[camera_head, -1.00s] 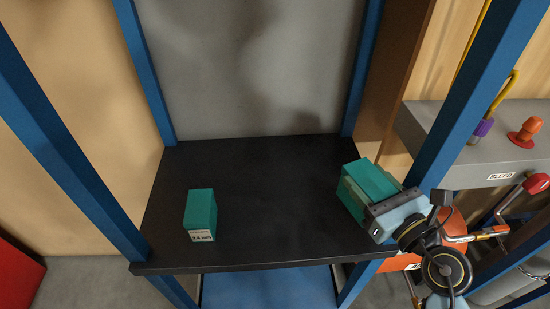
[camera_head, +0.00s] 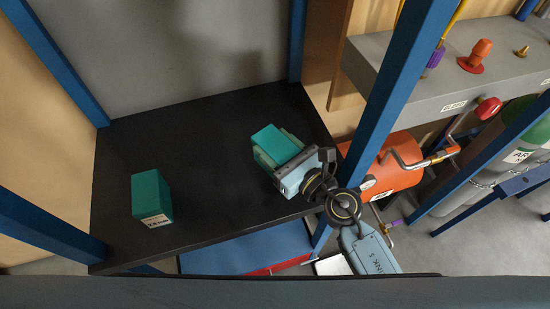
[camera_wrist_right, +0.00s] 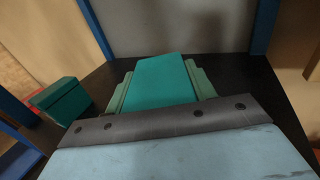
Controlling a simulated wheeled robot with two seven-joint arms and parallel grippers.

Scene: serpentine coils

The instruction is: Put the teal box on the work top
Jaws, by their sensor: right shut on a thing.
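One teal box (camera_head: 275,140) is held between the pale green fingers of my right gripper (camera_head: 277,149), over the right part of a black top in a blue frame. I cannot tell whether this box touches the top. The held box also shows in the right wrist view (camera_wrist_right: 163,80), with a finger on each side. A second teal box (camera_head: 151,194) with a white label stands on the left part of the black top (camera_head: 215,180). It also shows at the left in the right wrist view (camera_wrist_right: 60,100). My left gripper is not in view.
Blue posts (camera_head: 385,110) stand at the corners of the black top. A grey panel (camera_head: 190,50) closes its back. To the right are an orange tank (camera_head: 385,168), a grey ledge with fittings (camera_head: 440,90) and gas cylinders. The black top between the two boxes is clear.

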